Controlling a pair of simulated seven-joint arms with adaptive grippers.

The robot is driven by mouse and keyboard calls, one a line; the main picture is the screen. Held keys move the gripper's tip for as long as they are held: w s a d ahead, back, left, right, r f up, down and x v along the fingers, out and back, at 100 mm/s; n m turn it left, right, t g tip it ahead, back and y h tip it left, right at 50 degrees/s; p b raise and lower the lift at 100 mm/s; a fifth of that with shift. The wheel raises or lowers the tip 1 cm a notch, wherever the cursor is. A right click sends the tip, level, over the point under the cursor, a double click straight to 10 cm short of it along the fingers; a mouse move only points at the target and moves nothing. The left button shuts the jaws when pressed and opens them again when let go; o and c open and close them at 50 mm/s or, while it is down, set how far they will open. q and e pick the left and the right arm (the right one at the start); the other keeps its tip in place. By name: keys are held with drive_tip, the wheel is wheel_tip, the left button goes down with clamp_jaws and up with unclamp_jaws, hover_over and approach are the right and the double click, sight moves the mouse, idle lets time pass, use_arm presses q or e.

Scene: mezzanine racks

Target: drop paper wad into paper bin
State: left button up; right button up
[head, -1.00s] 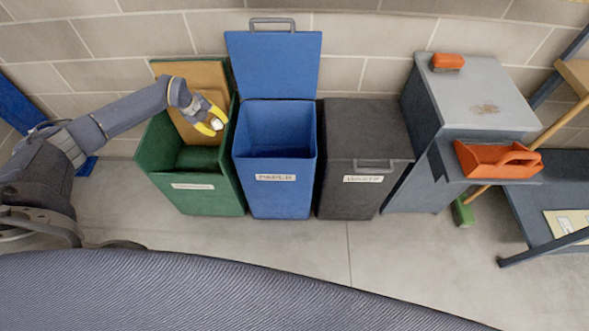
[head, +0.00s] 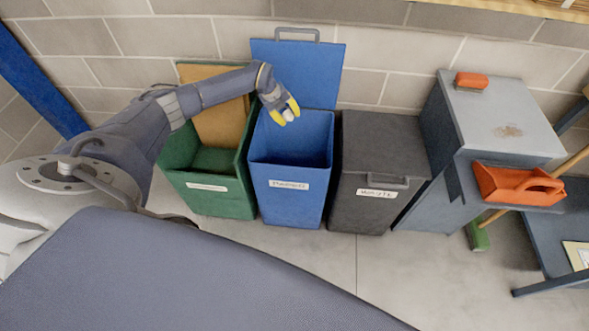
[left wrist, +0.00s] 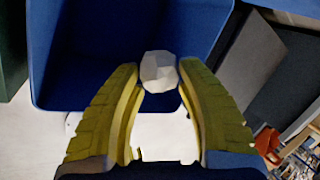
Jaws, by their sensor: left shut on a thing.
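A white paper wad (left wrist: 159,71) is held between the two yellow fingers of my left gripper (left wrist: 160,85). In the head view the wad (head: 288,115) shows at the fingertips of my left gripper (head: 285,111). The gripper is above the back part of the blue paper bin (head: 291,183), whose lid (head: 300,72) stands open against the wall. The blue bin also shows beyond the wad in the left wrist view (left wrist: 75,90). My right gripper is not in view.
A green bin (head: 212,200) with cardboard (head: 222,118) in it stands left of the blue bin. A dark grey bin (head: 385,145) with its lid shut stands to the right. A grey cabinet (head: 495,110) bears an orange brush (head: 471,80) and an orange tray (head: 515,187).

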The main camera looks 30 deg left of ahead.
use_arm(q)
drive_tip(key=shift+f, duration=2.65)
drive_tip(key=o, duration=0.9)
drive_tip(key=shift+o, duration=0.2)
drive_tip(key=v, duration=1.2)
